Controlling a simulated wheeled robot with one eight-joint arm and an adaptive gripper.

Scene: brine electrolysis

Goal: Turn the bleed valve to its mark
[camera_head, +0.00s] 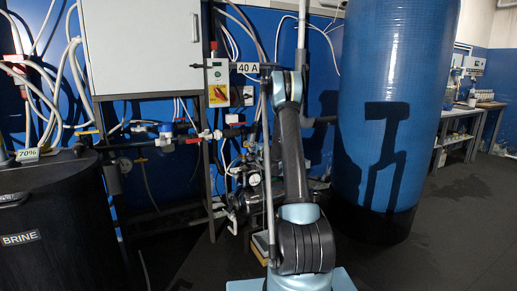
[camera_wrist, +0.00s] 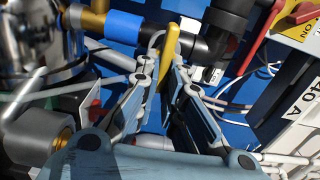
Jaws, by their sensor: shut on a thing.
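A yellow valve lever (camera_wrist: 168,50) stands between the fingers of my gripper (camera_wrist: 171,42) in the wrist view. The gripper is shut on this lever, which looks like the bleed valve's handle. The lever's lower part runs down between the two fingers. A blue pipe sleeve (camera_wrist: 124,25) and dark pipe fittings lie just behind and beside it. I cannot make out the valve's mark. In the head view my arm hides the gripper and the lever.
A red handle (camera_wrist: 257,35) and a white "40 A" label (camera_wrist: 301,95) are at the right in the wrist view. In the head view, a blue tank (camera_head: 390,110) stands right, a black brine tank (camera_head: 60,235) left, and a pale cabinet (camera_head: 140,45) upper left.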

